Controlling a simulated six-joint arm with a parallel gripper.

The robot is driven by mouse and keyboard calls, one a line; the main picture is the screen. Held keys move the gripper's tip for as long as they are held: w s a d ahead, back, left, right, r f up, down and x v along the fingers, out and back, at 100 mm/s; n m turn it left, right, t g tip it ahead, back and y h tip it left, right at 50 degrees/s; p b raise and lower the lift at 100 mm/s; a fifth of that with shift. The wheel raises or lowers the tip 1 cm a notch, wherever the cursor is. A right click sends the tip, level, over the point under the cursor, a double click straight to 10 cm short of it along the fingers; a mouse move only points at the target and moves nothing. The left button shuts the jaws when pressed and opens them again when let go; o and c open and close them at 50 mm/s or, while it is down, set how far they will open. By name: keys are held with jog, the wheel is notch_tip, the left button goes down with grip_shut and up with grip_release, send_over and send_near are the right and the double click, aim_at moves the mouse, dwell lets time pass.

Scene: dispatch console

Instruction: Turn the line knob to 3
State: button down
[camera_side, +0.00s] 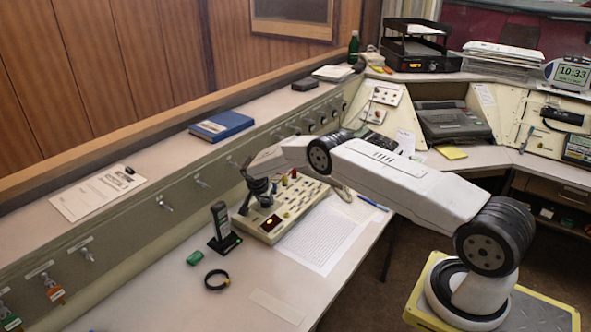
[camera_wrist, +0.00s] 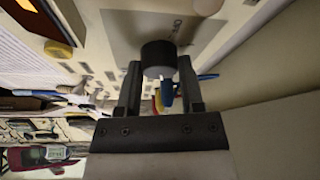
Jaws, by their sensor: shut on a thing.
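The cream console panel (camera_side: 290,208) lies on the desk, with rows of buttons and an orange display (camera_side: 270,222). My gripper (camera_side: 255,198) reaches down over the panel's left part. In the wrist view, my gripper (camera_wrist: 159,84) has its two dark fingers on either side of a round black knob (camera_wrist: 158,54) and is shut on it. The knob stands on a grey plate (camera_wrist: 132,28). Its pointer and the numbers around it cannot be read. In the side view the knob is hidden by my gripper.
A printed sheet (camera_side: 322,240) and a blue pen (camera_side: 373,203) lie to the right. The front desk edge is mostly clear.

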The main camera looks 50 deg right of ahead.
aim_at(261, 212)
dwell(0.3)
jog(key=shift+c, duration=1.1)
grip_release()
jog(key=shift+r, duration=0.2)
jog(key=v, duration=0.7)
jog(key=shift+r, duration=0.2)
jog(key=shift+a, duration=0.15)
